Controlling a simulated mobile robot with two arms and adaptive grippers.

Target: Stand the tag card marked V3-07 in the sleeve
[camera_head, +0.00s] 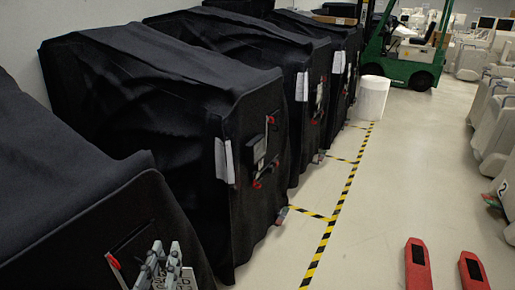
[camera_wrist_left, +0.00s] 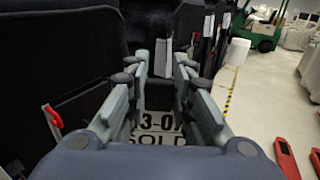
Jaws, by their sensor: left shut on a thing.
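My left gripper (camera_head: 163,262) is at the bottom of the head view, in front of the nearest covered cart. In the left wrist view the gripper (camera_wrist_left: 162,75) is shut on a white tag card (camera_wrist_left: 160,138) with dark print; "3-0" and "SOLD" can be read, and the fingers hide the rest. A dark flat panel or pocket (camera_wrist_left: 85,118), possibly the sleeve, is on the nearest cart to the left of the gripper, with a red clip (camera_wrist_left: 52,117) at its edge. The card appears apart from it. My right gripper is not in view.
Black-covered carts (camera_head: 160,75) stand in a row along the left wall, with white papers (camera_head: 224,160) and red clips on their ends. Yellow-black floor tape (camera_head: 335,215) runs alongside. Red forks (camera_head: 417,265), a white bin (camera_head: 372,98) and a green forklift (camera_head: 410,70) stand right. The aisle floor between is clear.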

